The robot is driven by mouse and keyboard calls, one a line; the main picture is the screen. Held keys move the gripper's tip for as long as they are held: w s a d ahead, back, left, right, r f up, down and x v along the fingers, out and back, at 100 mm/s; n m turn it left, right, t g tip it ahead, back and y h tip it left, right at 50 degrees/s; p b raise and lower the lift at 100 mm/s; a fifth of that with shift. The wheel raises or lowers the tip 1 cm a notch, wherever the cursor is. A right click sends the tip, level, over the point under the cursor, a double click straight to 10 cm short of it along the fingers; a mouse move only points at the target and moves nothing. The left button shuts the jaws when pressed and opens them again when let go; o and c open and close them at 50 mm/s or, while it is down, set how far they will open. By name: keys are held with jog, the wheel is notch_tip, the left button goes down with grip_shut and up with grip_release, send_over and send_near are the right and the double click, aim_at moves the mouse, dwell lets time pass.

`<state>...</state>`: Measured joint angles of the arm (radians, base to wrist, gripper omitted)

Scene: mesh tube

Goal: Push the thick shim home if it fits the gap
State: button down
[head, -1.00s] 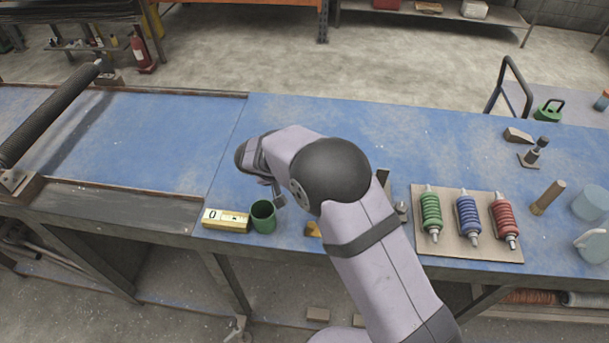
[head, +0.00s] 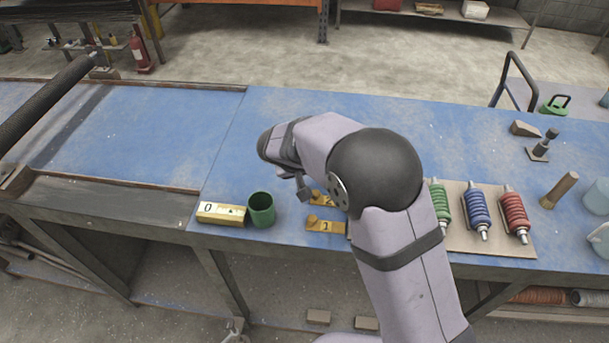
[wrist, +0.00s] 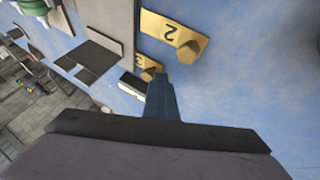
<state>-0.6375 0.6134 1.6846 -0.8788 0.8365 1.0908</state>
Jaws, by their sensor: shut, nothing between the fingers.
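Two yellow numbered pieces with knobs lie on the blue bench by my gripper (head: 304,190): a far one (head: 321,198) and a near one (head: 325,225), both partly hidden by my arm in the head view. In the wrist view a yellow piece marked 2 (wrist: 170,30) shows at the top, and part of another yellow piece (wrist: 148,68) shows just beyond my fingertips (wrist: 160,82). I cannot tell which is the thick shim. My gripper is shut and empty, its fingers close to the yellow pieces; contact is unclear. The gap is not clearly visible.
A green cup (head: 261,209) and a yellow block marked 0 (head: 220,213) stand left of my gripper near the front edge. Green, blue and red springs (head: 477,210) lie on a board to the right. The bench behind my arm is clear.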

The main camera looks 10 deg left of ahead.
jog(key=shift+d+f, duration=0.1)
jog(key=shift+d, duration=0.1)
jog(key=shift+s+a, duration=0.2)
jog(key=shift+a, duration=0.45)
jog(key=a, duration=0.1)
jog(key=a+b, duration=0.1)
jog(key=a, duration=0.1)
jog(key=shift+s, duration=0.35)
jog(key=b+v, duration=0.2)
jog(key=v, duration=0.8)
jog(key=shift+b, duration=0.3)
jog(key=shift+d, duration=0.1)
